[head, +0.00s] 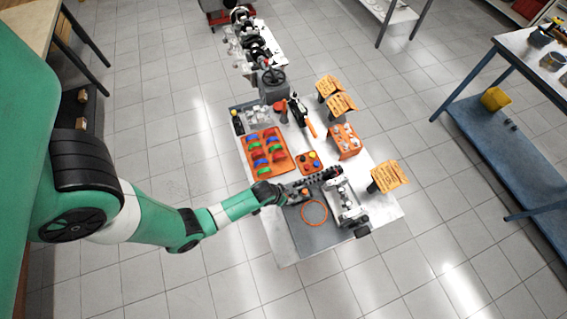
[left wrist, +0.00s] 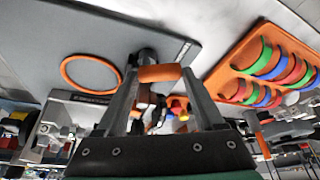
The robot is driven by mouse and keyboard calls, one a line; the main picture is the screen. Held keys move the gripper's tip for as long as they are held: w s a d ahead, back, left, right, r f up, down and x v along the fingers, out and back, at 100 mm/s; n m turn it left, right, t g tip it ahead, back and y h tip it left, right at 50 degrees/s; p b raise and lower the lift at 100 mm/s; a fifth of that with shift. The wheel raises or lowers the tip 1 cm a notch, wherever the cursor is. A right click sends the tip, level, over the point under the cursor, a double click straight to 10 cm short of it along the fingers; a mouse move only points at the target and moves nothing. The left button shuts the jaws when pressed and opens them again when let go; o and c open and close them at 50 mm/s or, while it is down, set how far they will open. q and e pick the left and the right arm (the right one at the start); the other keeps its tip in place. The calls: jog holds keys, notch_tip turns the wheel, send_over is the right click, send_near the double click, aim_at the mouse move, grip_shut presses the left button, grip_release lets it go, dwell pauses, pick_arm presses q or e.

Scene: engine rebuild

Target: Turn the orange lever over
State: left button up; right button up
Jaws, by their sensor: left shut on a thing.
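The orange lever (left wrist: 160,73) shows in the left wrist view as a short orange bar lying across between my fingertips. My left gripper (left wrist: 160,76) is shut on it, one finger at each end. In the head view my left gripper (head: 296,192) is at the dark metal part on the table, just above the orange ring. The lever is too small and too covered there to tell its tilt. My right gripper is in neither view.
An orange ring (head: 314,212) lies on the grey mat (head: 308,240). An orange tray (head: 287,167) of coloured half-rings stands behind my gripper, with a small orange tray (head: 311,162) beside it. A grey metal assembly (head: 347,202) is close on the right. The mat's front is clear.

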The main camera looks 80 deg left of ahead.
pick_arm(q)
jog(key=shift+m, duration=0.4)
jog(key=shift+w+a+m+h+p, duration=0.15)
jog(key=shift+m+h, duration=0.1)
jog(key=shift+m, duration=0.2)
jog(key=shift+a+m+h+p, duration=0.15)
jog(key=shift+m+h, duration=0.1)
jog(key=shift+m, duration=0.2)
jog(key=shift+w+m+h, duration=0.15)
jog(key=shift+m+h, duration=0.2)
jog(key=shift+m, duration=0.6)
jog(key=shift+w+m+h, duration=0.1)
jog(key=shift+m+h, duration=0.25)
jog(key=shift+m, duration=0.6)
jog(key=o, duration=1.4)
